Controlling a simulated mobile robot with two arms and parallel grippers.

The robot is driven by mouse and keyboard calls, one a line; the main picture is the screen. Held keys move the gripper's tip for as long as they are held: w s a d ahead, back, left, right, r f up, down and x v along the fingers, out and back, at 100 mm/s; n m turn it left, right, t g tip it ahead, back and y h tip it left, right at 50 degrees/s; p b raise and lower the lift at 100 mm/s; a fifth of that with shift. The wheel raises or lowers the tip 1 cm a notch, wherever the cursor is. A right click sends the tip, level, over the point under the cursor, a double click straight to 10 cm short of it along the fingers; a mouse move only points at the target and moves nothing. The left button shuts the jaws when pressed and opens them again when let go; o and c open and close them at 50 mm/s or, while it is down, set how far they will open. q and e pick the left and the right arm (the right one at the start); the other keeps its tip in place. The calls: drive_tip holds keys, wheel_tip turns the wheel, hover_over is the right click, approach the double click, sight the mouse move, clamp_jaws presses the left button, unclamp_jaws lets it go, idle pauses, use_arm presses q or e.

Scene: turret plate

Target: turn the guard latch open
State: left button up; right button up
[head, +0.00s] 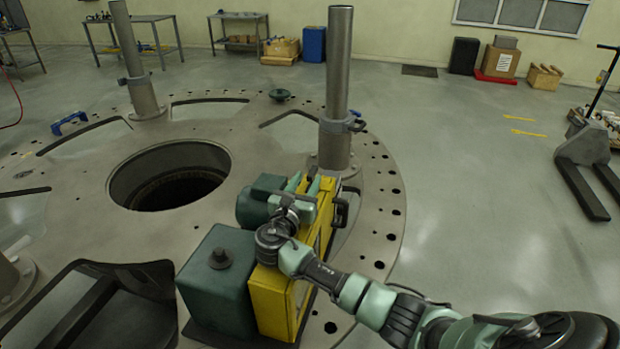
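A machine unit with a yellow housing (275,297) and a dark green box (217,280) stands on the round turret plate (70,187). A dark handle-like part (341,212) sits on the right side of the housing, near its far end; I cannot tell if it is the guard latch. My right gripper (304,184) is over the far end of the unit, pointing away from me. Its two fingers look apart, with nothing clearly held between them. My gripper and wrist hide part of the unit's top. My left gripper is not in view.
A tall metal post (337,90) rises just beyond the unit, and another post (134,60) stands farther left. A large round hole (170,175) opens in the plate. A pallet jack (585,160) stands at right. The floor between is clear.

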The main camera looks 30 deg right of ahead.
drive_tip(key=b+v, duration=0.1)
drive_tip(key=v, duration=0.3)
idle(0.5)
